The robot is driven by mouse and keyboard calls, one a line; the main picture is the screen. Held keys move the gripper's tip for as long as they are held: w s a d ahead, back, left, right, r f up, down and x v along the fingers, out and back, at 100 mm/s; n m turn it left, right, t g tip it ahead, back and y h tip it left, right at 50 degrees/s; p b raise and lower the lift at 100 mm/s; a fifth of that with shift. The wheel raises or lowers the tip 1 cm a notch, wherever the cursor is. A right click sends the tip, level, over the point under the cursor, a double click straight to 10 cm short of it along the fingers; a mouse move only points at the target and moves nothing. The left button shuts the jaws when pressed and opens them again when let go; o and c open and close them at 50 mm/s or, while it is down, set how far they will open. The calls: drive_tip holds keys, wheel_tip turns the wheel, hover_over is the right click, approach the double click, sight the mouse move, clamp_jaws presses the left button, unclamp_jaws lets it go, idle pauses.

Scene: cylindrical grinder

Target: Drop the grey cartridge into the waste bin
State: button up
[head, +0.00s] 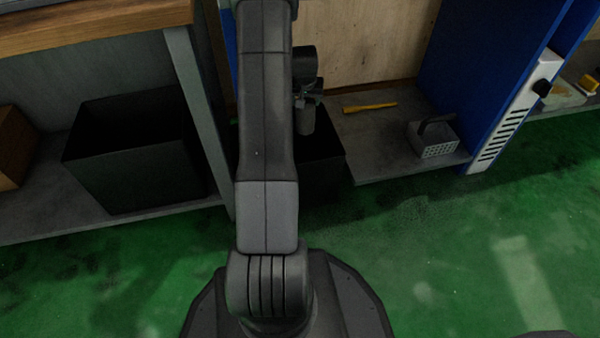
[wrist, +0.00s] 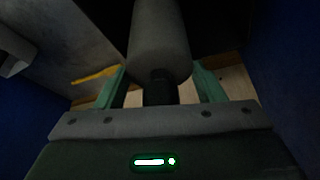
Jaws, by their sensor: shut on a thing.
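The grey cartridge (head: 306,118) hangs roughly upright from my gripper (head: 308,94), partly hidden behind my arm in the head view. In the wrist view the cartridge (wrist: 160,45) shows large, its narrow dark neck between the two greenish fingers of my gripper (wrist: 160,87), which is shut on it. A black open-topped bin (head: 321,168) stands on the floor below the cartridge, its left side hidden by my arm. In the head view the cartridge's lower end is just over the bin's far part; the exact height is hard to tell. Dark space lies behind the cartridge in the wrist view.
A larger black box (head: 135,155) stands on a grey shelf under a wooden-topped bench at left, beside a brown box (head: 14,148). A yellow tool (head: 370,107) and a perforated metal block (head: 433,140) lie right of the bin. A blue panel (head: 480,70) rises at right.

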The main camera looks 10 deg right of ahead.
drive_tip(key=shift+f+b, duration=0.35)
drive_tip(key=shift+f, duration=0.55)
drive_tip(key=o, duration=1.8)
drive_tip(key=shift+r, duration=0.1)
drive_tip(key=p+v, duration=0.5)
drive_tip(key=v, duration=0.7)
